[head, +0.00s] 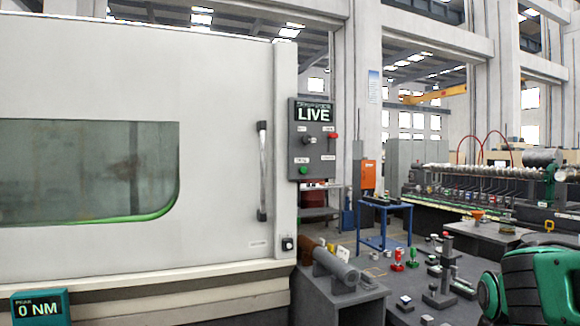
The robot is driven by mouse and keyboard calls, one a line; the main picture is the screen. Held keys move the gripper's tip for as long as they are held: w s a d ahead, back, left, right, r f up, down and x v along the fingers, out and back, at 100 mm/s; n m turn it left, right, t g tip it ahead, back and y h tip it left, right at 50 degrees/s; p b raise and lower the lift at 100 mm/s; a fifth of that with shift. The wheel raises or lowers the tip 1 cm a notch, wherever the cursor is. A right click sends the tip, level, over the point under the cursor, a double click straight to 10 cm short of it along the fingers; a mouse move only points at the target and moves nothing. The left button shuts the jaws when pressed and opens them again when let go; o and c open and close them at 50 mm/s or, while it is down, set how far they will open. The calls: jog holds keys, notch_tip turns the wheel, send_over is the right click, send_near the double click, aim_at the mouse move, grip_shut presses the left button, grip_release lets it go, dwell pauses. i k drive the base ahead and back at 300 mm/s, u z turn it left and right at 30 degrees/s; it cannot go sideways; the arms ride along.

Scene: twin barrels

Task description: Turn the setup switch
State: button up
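A dark grey control panel (312,150) is mounted at the right end of the big white machine. Its display (314,112) reads LIVE. Below it sit a black knob (308,140), a red button (333,136) and a green button (303,170). A small black switch-like fitting (288,243) is on the machine's lower right corner, with a small label to its left. The labels are too small to read, so I cannot tell which control is the setup switch, nor how it is turned. My gripper is not in view.
The machine door has a vertical handle (262,171). A teal readout (40,307) shows 0 NM. A grey bench with two barrel-like cylinders (335,268) stands below the panel. A dark table (380,302) holds small parts. A green and black rounded body (535,285) fills the lower right corner.

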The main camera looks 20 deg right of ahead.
aim_at(306, 139)
jog(key=u, duration=0.15)
jog(key=i, duration=1.35)
jog(key=z, duration=0.55)
